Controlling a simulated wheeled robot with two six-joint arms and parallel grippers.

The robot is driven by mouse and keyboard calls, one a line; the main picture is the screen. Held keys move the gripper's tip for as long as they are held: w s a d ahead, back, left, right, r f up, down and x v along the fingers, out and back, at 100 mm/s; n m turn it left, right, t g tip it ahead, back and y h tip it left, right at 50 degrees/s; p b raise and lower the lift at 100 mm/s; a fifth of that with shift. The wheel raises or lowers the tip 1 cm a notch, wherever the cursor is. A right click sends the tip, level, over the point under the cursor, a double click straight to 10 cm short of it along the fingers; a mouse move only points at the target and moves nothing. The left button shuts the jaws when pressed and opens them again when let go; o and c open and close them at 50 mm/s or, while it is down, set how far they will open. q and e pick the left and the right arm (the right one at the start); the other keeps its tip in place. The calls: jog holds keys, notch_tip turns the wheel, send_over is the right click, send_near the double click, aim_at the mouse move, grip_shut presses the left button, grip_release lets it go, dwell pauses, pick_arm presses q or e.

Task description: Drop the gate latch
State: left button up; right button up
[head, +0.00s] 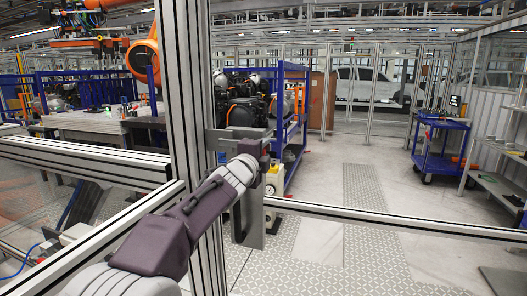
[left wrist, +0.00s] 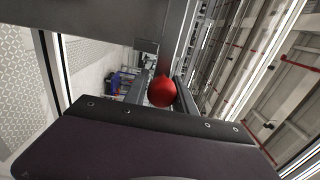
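The gate latch is a grey metal assembly with a crosswise bar (head: 236,134) and a plate below (head: 247,215), beside the tall aluminium post (head: 186,120). My left gripper (head: 270,166) is at the latch, seen mostly from behind, its fingertips barely visible. In the left wrist view a round red knob (left wrist: 162,91) sits between the fingers of my left gripper (left wrist: 161,98). The fingers stand apart with the knob filling most of the gap; whether they press on it I cannot tell. My right gripper is in neither view.
A horizontal rail (head: 400,223) crosses to the right of the post, and thicker rails (head: 90,160) cross on the left. Behind stand a blue rack (head: 291,120) and a blue cart (head: 440,145). The patterned floor between them is clear.

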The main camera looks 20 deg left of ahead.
pick_arm(q)
jog(key=shift+o, duration=1.4)
jog(key=shift+f, duration=0.1)
jog(key=s, duration=0.9)
jog(key=shift+a, duration=0.15)
